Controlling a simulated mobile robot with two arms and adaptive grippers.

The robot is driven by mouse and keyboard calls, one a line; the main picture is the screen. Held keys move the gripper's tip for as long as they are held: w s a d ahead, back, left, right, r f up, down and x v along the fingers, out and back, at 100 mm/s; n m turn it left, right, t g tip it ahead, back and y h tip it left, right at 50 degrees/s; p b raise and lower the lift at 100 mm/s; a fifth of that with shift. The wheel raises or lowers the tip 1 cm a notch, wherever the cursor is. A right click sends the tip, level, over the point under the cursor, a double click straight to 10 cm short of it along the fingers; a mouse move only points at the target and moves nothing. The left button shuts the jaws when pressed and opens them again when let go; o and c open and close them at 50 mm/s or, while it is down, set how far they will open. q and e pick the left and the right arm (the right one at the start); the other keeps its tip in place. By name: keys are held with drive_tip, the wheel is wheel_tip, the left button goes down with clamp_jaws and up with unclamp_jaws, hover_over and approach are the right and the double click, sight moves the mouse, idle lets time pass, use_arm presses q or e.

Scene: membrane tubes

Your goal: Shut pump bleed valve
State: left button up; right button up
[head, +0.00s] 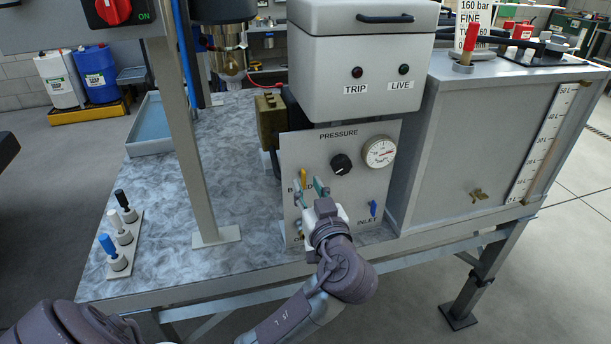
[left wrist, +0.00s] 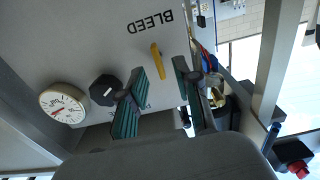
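The pump bleed valve shows as a yellow lever (head: 303,175) on the grey pump panel (head: 319,145), beside the partly covered BLEED label. In the head view it stands near upright. In the left wrist view the yellow lever (left wrist: 158,61) sits by the upside-down BLEED label. My left gripper (head: 309,187) is in front of the panel at the lever. My right gripper is not in view.
A black knob (head: 341,164) and a pressure gauge (head: 380,151) are up and right of my gripper. A blue lever (head: 373,208) is by the INLET label. A metal post (head: 185,140) stands left of the panel. The tabletop (head: 150,240) between post and small valves is clear.

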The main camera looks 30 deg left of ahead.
sight(303, 177)
use_arm(q)
drive_tip(key=shift+x, duration=1.5)
clamp_jaws()
